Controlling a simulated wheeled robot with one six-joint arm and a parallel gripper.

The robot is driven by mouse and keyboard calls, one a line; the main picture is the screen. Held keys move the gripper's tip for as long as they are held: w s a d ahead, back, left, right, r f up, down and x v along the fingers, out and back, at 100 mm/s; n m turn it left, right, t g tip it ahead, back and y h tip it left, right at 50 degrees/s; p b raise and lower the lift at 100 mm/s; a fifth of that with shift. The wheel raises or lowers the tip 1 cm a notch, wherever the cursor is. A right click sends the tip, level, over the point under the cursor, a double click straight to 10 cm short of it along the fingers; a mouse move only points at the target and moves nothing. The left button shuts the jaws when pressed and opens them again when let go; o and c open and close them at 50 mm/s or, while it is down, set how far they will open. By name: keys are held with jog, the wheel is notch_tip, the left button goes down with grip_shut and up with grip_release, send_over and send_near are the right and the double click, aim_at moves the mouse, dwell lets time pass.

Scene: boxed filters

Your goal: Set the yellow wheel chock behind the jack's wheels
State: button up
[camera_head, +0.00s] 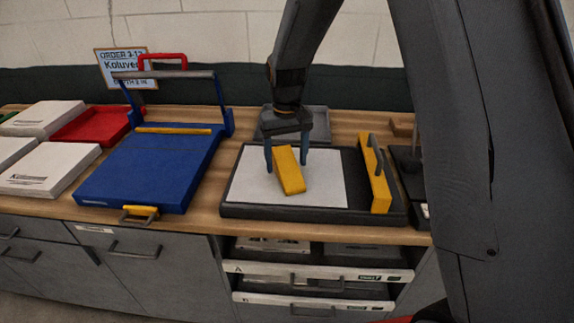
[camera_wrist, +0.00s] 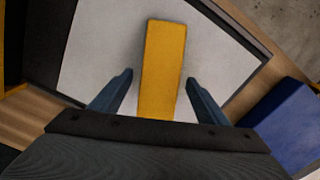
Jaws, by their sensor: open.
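A yellow block (camera_head: 290,176), which looks like the wheel chock, is over the white sheet on a dark tray (camera_head: 240,211). My gripper (camera_head: 286,166) is open above it, with one finger on each side. In the wrist view the block (camera_wrist: 162,65) reaches between the open fingers of my gripper (camera_wrist: 160,77), with a gap on both sides. A blue flat platform with an upright grey-topped handle (camera_head: 150,165) stands to the left; it may be the jack. I see no wheels on it.
A yellow upright bar with a dark handle (camera_head: 374,180) stands at the tray's right end. White boxes (camera_head: 48,168) and a red box (camera_head: 90,126) lie at the left. A grey tray (camera_head: 318,124) is behind my gripper. Drawers (camera_head: 315,275) sit below the counter.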

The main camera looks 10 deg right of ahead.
jog(key=shift+f, duration=0.9)
jog(key=c, duration=1.5)
jog(key=shift+r, duration=0.15)
